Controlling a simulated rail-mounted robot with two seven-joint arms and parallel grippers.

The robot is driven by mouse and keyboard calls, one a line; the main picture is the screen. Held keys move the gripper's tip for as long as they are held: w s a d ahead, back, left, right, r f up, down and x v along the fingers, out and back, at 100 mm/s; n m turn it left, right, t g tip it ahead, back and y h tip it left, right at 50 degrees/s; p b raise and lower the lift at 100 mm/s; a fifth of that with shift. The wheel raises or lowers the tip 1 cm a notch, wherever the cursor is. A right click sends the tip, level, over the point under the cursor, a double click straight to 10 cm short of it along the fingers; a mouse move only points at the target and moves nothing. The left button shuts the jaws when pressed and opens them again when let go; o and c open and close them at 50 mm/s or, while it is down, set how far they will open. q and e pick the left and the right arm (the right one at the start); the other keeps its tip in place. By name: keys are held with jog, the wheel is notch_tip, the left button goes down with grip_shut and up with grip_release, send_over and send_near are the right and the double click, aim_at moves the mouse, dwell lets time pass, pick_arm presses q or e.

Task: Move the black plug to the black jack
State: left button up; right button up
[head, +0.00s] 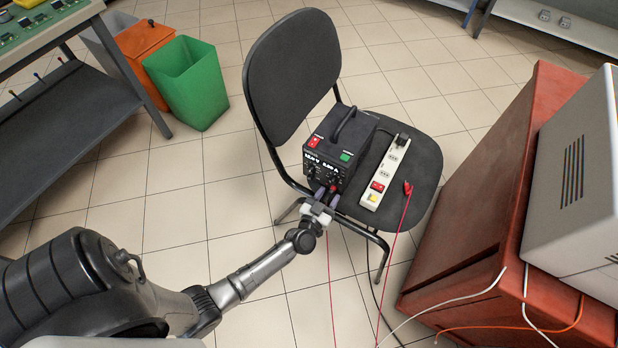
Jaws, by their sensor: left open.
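A black bench power supply (340,150) with a lit readout, a red switch and a green button sits on the seat of a black chair. My left gripper (326,196) is open at the lower front of the power supply, its fingers around or just before its jack area. A small red part (333,188) shows between the fingers. I cannot make out the black plug or the black jack there; the fingers cover much of that area. A black cable (375,285) hangs below the seat near the gripper. My right gripper is not in view.
A white power strip (386,172) with a black plug-like block (402,139) lies beside the supply. A red clip (408,188) on a red wire lies right of it. A red cabinet (480,220) stands at right, bins (187,82) at back left. Tiled floor is clear at left.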

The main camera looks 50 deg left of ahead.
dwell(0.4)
pick_arm(q)
jog(key=shift+c, duration=0.4)
grip_shut()
jog(key=shift+s, duration=0.1)
